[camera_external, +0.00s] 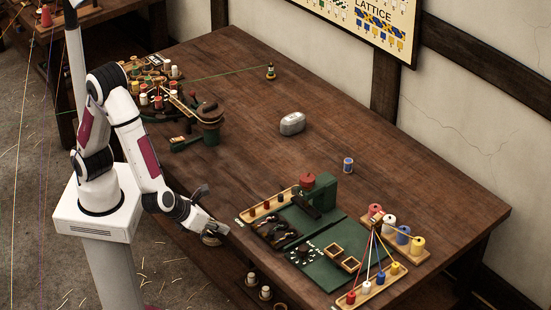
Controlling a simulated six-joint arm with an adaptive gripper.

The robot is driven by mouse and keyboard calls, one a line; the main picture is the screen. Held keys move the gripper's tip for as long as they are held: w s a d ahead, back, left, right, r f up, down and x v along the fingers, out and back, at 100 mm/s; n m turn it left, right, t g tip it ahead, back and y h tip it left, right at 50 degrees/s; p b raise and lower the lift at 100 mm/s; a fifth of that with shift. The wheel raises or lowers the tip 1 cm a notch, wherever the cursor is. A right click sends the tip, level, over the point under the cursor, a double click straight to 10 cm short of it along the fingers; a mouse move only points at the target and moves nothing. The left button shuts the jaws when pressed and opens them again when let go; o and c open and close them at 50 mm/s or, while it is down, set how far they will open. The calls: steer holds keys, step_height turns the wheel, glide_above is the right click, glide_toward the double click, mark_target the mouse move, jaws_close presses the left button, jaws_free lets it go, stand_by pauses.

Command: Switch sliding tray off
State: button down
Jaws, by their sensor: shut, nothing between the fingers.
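My gripper (222,229) is low at the table's front edge, left of the green work board (325,269). Its fingers are small and dark, shut with nothing seen between them. The gripper is apart from the board.
A green machine with a brown top (209,114) and several spools stand at the back left. A stand with colored spools and cords (378,240) is at the right. The table's middle is mostly clear.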

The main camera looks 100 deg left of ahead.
steer(key=shift+w+d+r+m+t, duration=0.3)
steer(key=shift+w+d+m+t, duration=0.15)
steer(key=shift+w+m, duration=0.5)
steer(key=shift+s, duration=0.25)
steer(key=shift+w+f, duration=0.1)
glide_toward(269, 238)
step_height(269, 238, down, 3)
steer(key=shift+w+a+f, duration=0.2)
steer(key=shift+w+a, duration=0.35)
steer(key=shift+w, duration=0.05)
steer(key=shift+w+a, duration=0.6)
steer(key=shift+w, duration=0.3)
